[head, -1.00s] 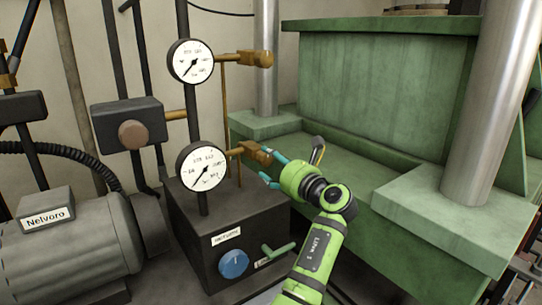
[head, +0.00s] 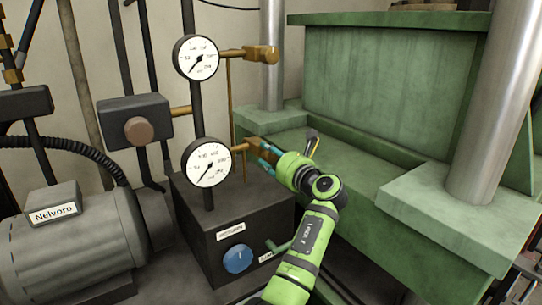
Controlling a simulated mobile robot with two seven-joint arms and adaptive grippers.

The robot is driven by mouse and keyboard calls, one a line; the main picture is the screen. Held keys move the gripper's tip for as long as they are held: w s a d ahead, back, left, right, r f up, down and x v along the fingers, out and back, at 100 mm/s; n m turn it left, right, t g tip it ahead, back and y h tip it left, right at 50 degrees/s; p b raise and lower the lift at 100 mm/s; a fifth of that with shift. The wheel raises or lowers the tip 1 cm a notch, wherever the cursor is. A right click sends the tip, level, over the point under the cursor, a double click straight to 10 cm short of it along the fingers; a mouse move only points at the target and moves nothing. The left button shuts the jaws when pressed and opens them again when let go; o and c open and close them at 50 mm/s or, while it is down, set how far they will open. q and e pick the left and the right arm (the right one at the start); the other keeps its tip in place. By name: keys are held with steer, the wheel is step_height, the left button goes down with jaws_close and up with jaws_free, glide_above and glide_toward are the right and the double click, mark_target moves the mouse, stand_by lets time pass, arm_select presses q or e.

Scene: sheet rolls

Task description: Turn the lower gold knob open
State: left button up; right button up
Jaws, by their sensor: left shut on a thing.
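The lower gold knob (head: 256,145) sits at the end of a short gold pipe, right of the lower white gauge (head: 206,162). My left gripper (head: 266,158), green with teal fingertips, is shut on this knob from the right, and its fingers hide part of it. The upper gold knob (head: 262,53) is on a similar pipe beside the upper white gauge (head: 196,57), with nothing touching it. My right gripper is not in view.
A dark box (head: 240,211) with a blue dial (head: 238,258) and a green lever stands below the gauges. A grey motor (head: 68,243) marked Nelvoro is at left. A large green press frame (head: 378,95) with steel columns (head: 492,105) stands close on the right.

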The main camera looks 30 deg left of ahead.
arm_select(q)
steer(key=shift+n, duration=0.3)
steer(key=n, duration=0.3)
steer(key=shift+n, duration=0.3)
steer(key=n+b, duration=0.1)
steer(key=n, duration=0.2)
steer(key=shift+n+b, duration=0.3)
steer(key=n+b, duration=0.2)
steer(key=n, duration=0.2)
steer(key=shift+f+n, duration=0.1)
steer(key=shift+n, duration=0.2)
steer(key=n+b, duration=0.4)
steer(key=n, duration=0.1)
steer(key=shift+n, duration=0.4)
steer(key=o, duration=1.2)
steer(key=shift+a, duration=0.1)
steer(key=shift+c, duration=0.2)
